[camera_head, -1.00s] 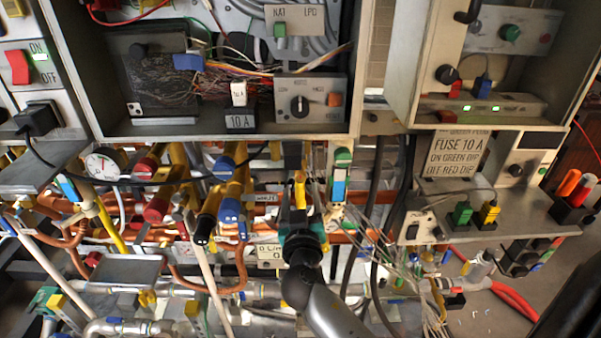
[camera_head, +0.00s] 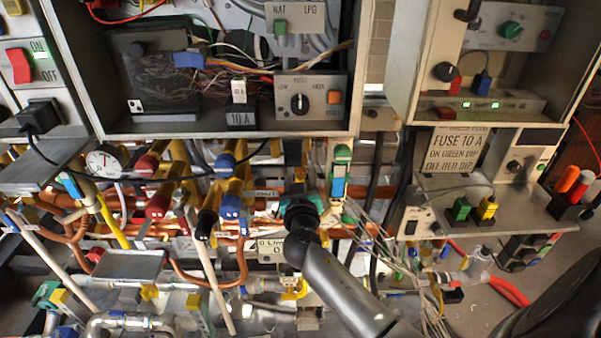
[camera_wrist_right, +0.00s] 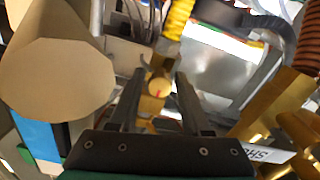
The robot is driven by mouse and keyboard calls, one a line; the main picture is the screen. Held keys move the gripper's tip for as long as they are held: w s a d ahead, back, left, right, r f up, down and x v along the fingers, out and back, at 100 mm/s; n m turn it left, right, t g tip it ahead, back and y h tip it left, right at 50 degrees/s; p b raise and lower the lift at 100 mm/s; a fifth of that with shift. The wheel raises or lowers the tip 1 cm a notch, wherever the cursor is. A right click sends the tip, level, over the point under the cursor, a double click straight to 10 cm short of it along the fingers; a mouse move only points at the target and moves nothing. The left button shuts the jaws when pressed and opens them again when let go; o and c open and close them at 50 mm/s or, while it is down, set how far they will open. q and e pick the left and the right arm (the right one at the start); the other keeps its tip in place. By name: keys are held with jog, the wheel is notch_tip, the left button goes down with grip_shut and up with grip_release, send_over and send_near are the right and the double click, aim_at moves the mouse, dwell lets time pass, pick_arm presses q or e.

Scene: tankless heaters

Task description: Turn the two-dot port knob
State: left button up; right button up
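My right gripper (camera_wrist_right: 158,92) is open in the right wrist view, with its two dark fingers apart. A small yellow knob (camera_wrist_right: 159,86) with a red mark on its round end sits between the fingertips, with a gap on each side. I cannot make out two dots on it. In the head view my right gripper (camera_head: 300,200) is among the pipes below the central cabinet; its wrist hides the fingertips and the yellow knob. Black (camera_head: 205,226), blue (camera_head: 230,206) and red (camera_head: 158,206) capped knobs stand to its left; their dots are too small to read. My left gripper is not in view.
A green, white and blue block (camera_head: 339,175) stands close right of the gripper. Loose thin wires (camera_head: 385,240) hang to its right. Copper pipes (camera_head: 260,205) run behind. The cabinet's lower edge (camera_head: 230,134) is just above. A large tan cylinder (camera_wrist_right: 58,75) is near in the wrist view.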

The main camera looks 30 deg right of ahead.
grip_shut()
dwell(0.5)
jog(key=n, duration=0.3)
jog(key=shift+f+n+b, duration=0.1)
jog(key=shift+n+b, duration=0.3)
jog(key=n, duration=0.4)
jog(key=shift+n, duration=0.3)
jog(key=n, duration=0.3)
jog(key=shift+n, duration=0.3)
jog(key=n+p, duration=0.1)
jog(key=n, duration=0.1)
jog(key=shift+n, duration=0.4)
jog(key=n+p, duration=0.2)
jog(key=n, duration=0.4)
jog(key=shift+n, duration=0.3)
